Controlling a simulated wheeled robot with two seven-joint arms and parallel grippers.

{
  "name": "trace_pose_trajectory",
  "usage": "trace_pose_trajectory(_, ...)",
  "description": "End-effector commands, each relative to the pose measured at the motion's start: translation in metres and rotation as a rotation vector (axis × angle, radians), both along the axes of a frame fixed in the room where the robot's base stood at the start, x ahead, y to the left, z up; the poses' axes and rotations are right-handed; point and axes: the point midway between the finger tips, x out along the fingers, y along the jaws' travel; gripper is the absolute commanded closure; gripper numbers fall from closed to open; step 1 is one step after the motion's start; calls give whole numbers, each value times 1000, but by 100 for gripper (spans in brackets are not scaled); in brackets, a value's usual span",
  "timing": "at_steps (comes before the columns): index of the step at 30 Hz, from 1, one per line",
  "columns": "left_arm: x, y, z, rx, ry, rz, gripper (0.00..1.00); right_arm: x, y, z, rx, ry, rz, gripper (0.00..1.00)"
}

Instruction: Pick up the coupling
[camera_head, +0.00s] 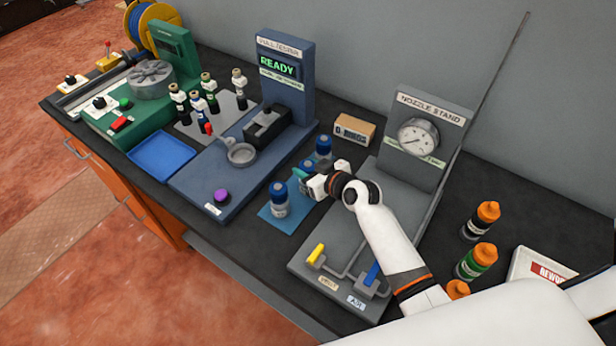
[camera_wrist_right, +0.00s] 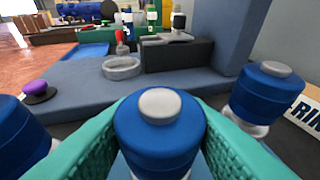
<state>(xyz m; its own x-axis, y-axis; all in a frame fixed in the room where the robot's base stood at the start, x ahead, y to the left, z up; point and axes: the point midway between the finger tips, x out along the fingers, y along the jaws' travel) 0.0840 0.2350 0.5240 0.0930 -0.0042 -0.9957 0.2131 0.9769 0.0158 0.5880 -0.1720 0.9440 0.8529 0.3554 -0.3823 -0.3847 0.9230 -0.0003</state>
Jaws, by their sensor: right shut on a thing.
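My right gripper (camera_head: 305,177) is shut on a blue coupling (camera_wrist_right: 160,130) with a grey round top. In the right wrist view its teal fingers press on both sides of it, and its lower part is mostly hidden. In the head view only a bit of this coupling (camera_head: 306,165) shows beside the gripper; I cannot tell if it is lifted. Two similar blue-topped pieces stand apart from the gripper: one nearer the front (camera_head: 278,199) on a blue mat (camera_head: 268,214), one behind (camera_head: 323,146). My left gripper is not in view.
The pull tester (camera_head: 285,70) reading READY, with its grey ring (camera_head: 241,154), stands left of the gripper. The nozzle stand (camera_head: 425,135) is close on the right, below my arm. A small cardboard box (camera_head: 354,130) is behind. Orange-capped bottles (camera_head: 480,220) stand far right.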

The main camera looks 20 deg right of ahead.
Motion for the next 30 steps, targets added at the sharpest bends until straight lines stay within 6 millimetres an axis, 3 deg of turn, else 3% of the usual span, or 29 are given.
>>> trace_pose_trajectory(3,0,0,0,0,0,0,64,1,0,2,1,-5,-1,100)
trace_pose_trajectory(11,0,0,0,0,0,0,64,1,0,6,1,-6,0,100)
trace_pose_trajectory(24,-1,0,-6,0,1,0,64,1,0,81,-1,-10,0,100)
trace_pose_trajectory(30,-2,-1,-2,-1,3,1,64,2,1,103,-1,-7,0,100)
